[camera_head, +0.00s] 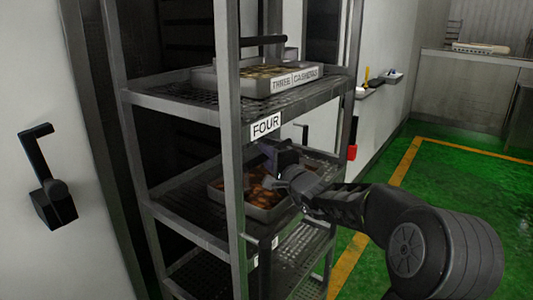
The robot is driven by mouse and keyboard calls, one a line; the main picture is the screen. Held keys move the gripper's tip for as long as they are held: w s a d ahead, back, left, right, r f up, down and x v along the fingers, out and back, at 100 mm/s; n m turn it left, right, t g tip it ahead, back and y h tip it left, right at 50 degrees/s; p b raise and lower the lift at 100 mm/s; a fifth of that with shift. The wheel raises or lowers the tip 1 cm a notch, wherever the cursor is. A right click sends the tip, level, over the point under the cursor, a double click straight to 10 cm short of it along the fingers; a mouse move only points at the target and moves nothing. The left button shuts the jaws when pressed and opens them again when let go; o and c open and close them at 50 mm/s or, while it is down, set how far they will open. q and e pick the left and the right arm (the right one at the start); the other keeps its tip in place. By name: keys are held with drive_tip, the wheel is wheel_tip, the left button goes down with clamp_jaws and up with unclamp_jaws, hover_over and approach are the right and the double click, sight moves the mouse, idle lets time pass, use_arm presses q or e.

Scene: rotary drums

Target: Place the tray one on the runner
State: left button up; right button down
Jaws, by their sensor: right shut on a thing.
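A grey tray (263,212) of brown pieces sits on or just over the middle shelf (180,200) of a metal rack, below the FOUR label. My right gripper (283,170) reaches in from the right and is shut on this tray at its right side. The gripper and wrist cover part of the tray, and I cannot read a number on it. Another tray (295,83), labelled THREE CASHEWS, rests on the upper shelf. I cannot make out which part is the runner. My left gripper is not in view.
The rack's front post (229,150) stands left of my right gripper, and the upper shelf (185,108) is above it. A lower shelf (300,265) is below. A black lever (45,180) juts from the left wall. Green floor (460,190) is clear at right.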

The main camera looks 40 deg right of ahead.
drive_tip(key=shift+r, duration=0.2)
drive_tip(key=shift+f, duration=0.1)
drive_tip(key=c, duration=1.3)
unclamp_jaws()
drive_tip(key=shift+f, duration=0.15)
drive_tip(key=shift+o, duration=0.2)
drive_tip(key=shift+s, duration=0.1)
drive_tip(key=s+a+b, duration=0.2)
drive_tip(key=s, duration=0.9)
drive_tip(key=shift+s, duration=0.35)
